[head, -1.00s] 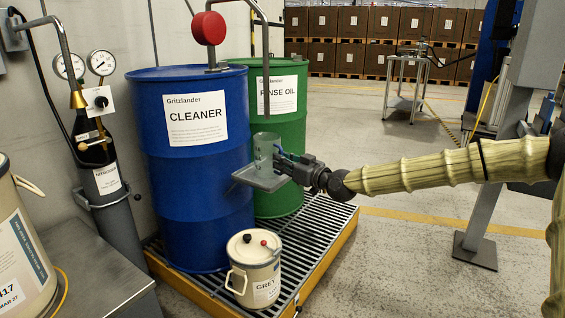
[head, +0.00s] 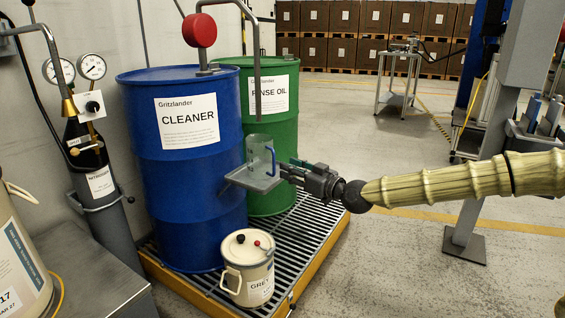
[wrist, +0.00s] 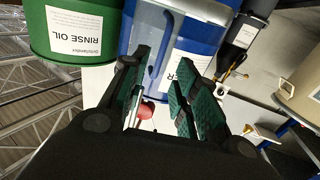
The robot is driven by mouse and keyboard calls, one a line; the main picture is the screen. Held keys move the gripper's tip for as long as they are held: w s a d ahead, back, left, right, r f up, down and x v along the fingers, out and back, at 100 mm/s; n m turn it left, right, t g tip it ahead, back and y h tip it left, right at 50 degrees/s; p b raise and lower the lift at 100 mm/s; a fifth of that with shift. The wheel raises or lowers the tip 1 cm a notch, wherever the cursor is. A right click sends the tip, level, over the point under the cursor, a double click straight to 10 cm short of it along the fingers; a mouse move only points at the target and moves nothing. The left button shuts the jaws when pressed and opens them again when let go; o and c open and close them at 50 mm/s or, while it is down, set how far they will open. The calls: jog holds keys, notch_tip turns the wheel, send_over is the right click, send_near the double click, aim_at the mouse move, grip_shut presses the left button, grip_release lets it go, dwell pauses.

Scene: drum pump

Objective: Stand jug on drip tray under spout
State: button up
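The clear jug (head: 259,155) stands upright on the grey drip tray (head: 252,181) in front of the drums, its blue handle facing my gripper. The spout (head: 257,105) hangs down with its end just above the jug's mouth. My gripper (head: 286,170) is to the right of the jug in the head view. In the wrist view its fingers (wrist: 160,85) are apart, with the blue handle (wrist: 160,58) showing beyond and between them. I see no contact between fingers and handle. The jug's base is partly unclear against the tray.
The blue CLEANER drum (head: 185,225) and green RINSE OIL drum (head: 272,135) stand close behind the tray. A cream GREY pail (head: 247,275) sits on the grated pallet (head: 305,235) below. The floor to the right is open, with a grey post (head: 490,150).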

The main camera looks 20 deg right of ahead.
jog(key=shift+p+v, duration=0.6)
jog(key=shift+v, duration=1.7)
jog(key=s+a+f+m+g+h, duration=0.1)
jog(key=s+a+f+g, duration=0.3)
jog(key=f, duration=0.6)
jog(key=s+a+f+m+g, duration=0.1)
jog(key=s+a+f+g, duration=0.1)
jog(key=s+a+f, duration=0.65)
jog(key=s+a+f+m+g+h, duration=0.1)
jog(key=s+a+f+g, duration=0.2)
jog(key=f, duration=1)
jog(key=s+f+m+g+h, duration=0.15)
jog(key=s+f+g, duration=0.25)
jog(key=s+f, duration=0.85)
jog(key=s+d+f+g+h, duration=0.1)
jog(key=s+d+f+h, duration=0.1)
jog(key=s, duration=0.7)
jog(key=s+d+f+m+g+h, duration=0.1)
jog(key=s+d+f+g+h, duration=0.1)
jog(key=s, duration=0.8)
jog(key=shift+s+d+f, duration=0.2)
jog(key=shift+s+f, duration=0.15)
jog(key=shift+f, duration=0.35)
jog(key=shift+o, duration=0.6)
